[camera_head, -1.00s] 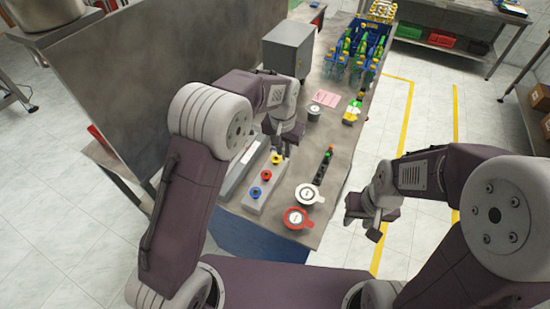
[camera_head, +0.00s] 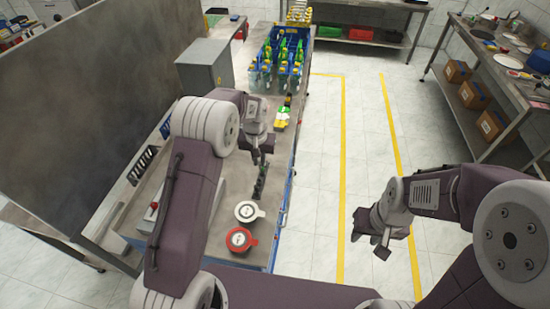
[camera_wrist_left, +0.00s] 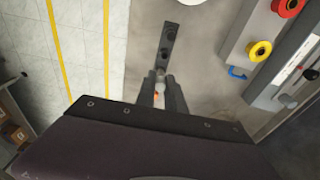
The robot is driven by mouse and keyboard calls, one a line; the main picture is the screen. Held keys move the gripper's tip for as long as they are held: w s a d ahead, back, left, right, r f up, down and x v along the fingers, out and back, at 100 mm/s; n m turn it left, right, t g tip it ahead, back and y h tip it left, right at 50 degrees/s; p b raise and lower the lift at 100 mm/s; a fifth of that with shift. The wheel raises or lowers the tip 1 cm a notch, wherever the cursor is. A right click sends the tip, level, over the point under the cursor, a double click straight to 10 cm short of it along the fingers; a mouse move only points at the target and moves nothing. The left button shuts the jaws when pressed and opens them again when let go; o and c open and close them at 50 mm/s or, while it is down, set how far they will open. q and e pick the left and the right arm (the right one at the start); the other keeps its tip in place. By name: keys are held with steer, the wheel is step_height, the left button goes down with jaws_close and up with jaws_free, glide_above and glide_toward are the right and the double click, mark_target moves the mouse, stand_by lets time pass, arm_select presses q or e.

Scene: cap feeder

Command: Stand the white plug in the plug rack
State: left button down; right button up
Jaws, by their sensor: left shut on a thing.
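The plug rack (camera_head: 260,184) is a narrow dark strip with sockets, lying on the grey bench; it also shows in the left wrist view (camera_wrist_left: 168,44). My left gripper (camera_head: 259,158) is at the far end of the rack in the head view. In the left wrist view its fingertips (camera_wrist_left: 160,84) are shut on a small pale thing, the white plug (camera_wrist_left: 160,72), close to the near end of the rack there. The fingers hide much of the plug, and I cannot tell whether it touches the rack. My right gripper (camera_head: 372,233) is open and empty, away from the bench.
A white-lidded pot (camera_head: 248,211) and a red-lidded pot (camera_head: 240,239) stand near the rack. A grey block with a yellow knob (camera_wrist_left: 259,50) and a red knob (camera_wrist_left: 288,6) lies right in the wrist view. A grey box (camera_head: 207,68) and a blue crate (camera_head: 267,72) stand farther back.

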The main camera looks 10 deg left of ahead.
arm_select(q)
steer(key=shift+a+f, duration=0.25)
steer(key=shift+a, duration=0.05)
steer(key=shift+f+b, duration=0.2)
steer(key=shift+b, duration=0.2)
step_height(320, 180, down, 6)
steer(key=b, duration=0.4)
steer(key=shift+r, duration=0.15)
stand_by(0.5)
steer(key=shift+f, duration=0.25)
steer(key=shift+f+b, duration=0.55)
steer(key=shift+f, duration=0.4)
